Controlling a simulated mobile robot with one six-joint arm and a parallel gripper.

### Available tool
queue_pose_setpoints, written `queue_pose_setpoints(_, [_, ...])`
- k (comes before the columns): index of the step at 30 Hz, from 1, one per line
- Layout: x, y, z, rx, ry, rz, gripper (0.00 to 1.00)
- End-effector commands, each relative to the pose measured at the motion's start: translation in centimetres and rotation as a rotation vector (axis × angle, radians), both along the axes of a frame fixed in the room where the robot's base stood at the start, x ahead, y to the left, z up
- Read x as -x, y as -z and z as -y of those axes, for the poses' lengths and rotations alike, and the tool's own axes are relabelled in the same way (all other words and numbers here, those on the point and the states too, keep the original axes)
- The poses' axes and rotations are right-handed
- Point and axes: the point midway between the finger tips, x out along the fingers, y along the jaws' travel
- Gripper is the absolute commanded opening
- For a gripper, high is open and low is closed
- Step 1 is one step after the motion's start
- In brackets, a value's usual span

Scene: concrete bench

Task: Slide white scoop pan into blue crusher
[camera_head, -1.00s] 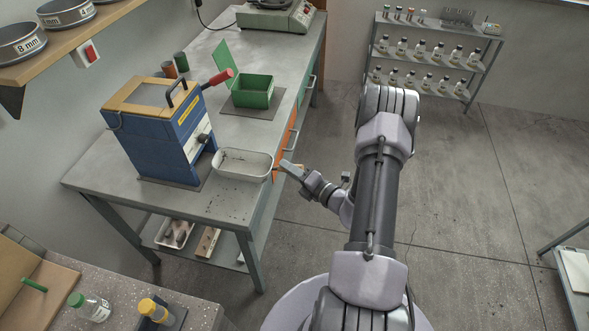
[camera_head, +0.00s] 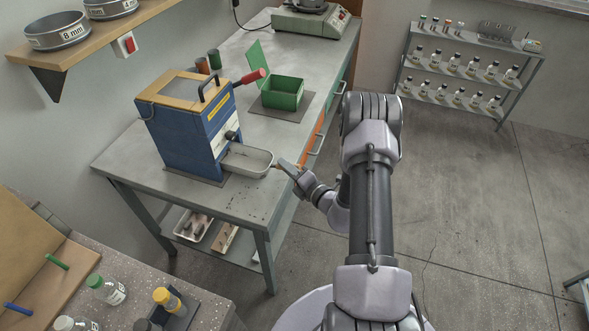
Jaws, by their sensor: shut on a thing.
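The blue crusher (camera_head: 188,128) stands on the grey bench, with a wooden-looking top, a black handle and a red-gripped lever. The white scoop pan (camera_head: 248,160) is at the crusher's lower right face, with its left end up against or inside the opening there. I cannot tell how deep it sits. My gripper (camera_head: 282,166) is at the pan's right end and is shut on it. The fingertips are small in this view and partly merge with the pan's end.
A green open box (camera_head: 283,94) with a raised lid sits behind the pan on a dark mat. A grey balance-like device (camera_head: 311,20) stands at the bench's far end. The bench top (camera_head: 235,200) in front of the pan is clear. A bottle rack (camera_head: 460,65) stands by the far wall.

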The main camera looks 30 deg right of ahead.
Motion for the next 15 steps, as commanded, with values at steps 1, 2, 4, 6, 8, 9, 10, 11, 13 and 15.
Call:
queue_pose_setpoints(1, [-0.4,0.0,-0.3,0.000,-0.002,0.001,0.00])
queue_pose_setpoints(2, [-0.5,0.0,-0.5,0.000,-0.002,0.001,0.00])
queue_pose_setpoints(4, [-1.0,0.0,-0.9,0.000,-0.002,0.001,0.00])
queue_pose_setpoints(6, [-1.5,0.0,-1.2,0.001,-0.002,0.002,0.00])
queue_pose_setpoints(8, [-1.9,0.0,-1.5,0.001,-0.003,0.001,0.00])
queue_pose_setpoints(9, [-2.1,0.1,-1.7,0.001,-0.003,0.001,0.00])
queue_pose_setpoints(10, [-2.3,0.1,-1.8,0.001,-0.002,0.002,0.00])
queue_pose_setpoints(11, [-2.5,0.1,-2.0,0.000,-0.002,0.002,0.00])
queue_pose_setpoints(13, [-3.0,0.1,-2.4,0.000,-0.002,0.002,0.00])
queue_pose_setpoints(15, [-3.5,0.1,-2.8,-0.001,-0.002,0.003,0.00])
